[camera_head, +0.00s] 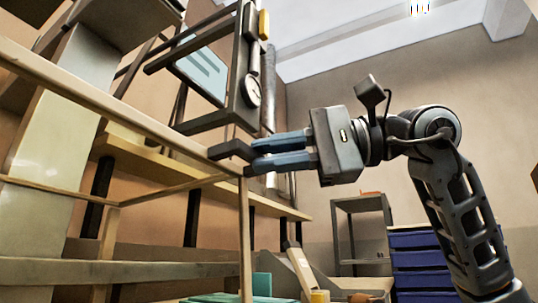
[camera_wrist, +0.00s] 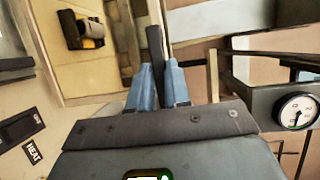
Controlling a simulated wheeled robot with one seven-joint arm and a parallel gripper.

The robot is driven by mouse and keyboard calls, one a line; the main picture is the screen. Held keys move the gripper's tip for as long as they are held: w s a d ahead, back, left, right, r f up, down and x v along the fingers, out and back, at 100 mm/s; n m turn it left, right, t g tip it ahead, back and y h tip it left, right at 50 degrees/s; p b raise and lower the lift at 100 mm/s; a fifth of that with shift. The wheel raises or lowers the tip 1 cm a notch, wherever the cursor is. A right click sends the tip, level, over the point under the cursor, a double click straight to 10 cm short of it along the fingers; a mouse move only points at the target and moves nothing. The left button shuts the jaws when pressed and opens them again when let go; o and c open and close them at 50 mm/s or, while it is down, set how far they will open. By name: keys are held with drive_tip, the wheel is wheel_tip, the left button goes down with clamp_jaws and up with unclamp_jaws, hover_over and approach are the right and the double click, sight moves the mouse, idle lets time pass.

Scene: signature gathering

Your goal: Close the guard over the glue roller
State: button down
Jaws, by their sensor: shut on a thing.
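A pale wooden frame of thin bars, which looks like the guard (camera_head: 105,108), spans the left of the head view. My gripper (camera_head: 238,160) reaches in from the right at the frame's near corner. Its blue fingers are closed around a dark bar-like piece, which looks like the guard's handle (camera_wrist: 155,48) and stands between the fingertips in the wrist view. My gripper (camera_wrist: 157,75) also shows there. The joint between the dark piece and the frame is partly hidden by the fingers. I cannot make out the glue roller clearly in either view.
A dark post carries a round gauge (camera_head: 252,92), close to the right of my gripper in the wrist view (camera_wrist: 297,110). A panel marked HEAT (camera_wrist: 33,150) is at lower left there. Blue drawers (camera_head: 420,262) and a grey shelf (camera_head: 362,204) stand behind at right.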

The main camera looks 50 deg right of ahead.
drive_tip(key=shift+a+f+b, duration=0.1)
drive_tip(key=shift+f+b, duration=1.15)
drive_tip(key=shift+f, duration=0.95)
drive_tip(key=shift+s+f, duration=0.1)
drive_tip(key=c, duration=1.1)
unclamp_jaws()
drive_tip(key=shift+r, duration=0.3)
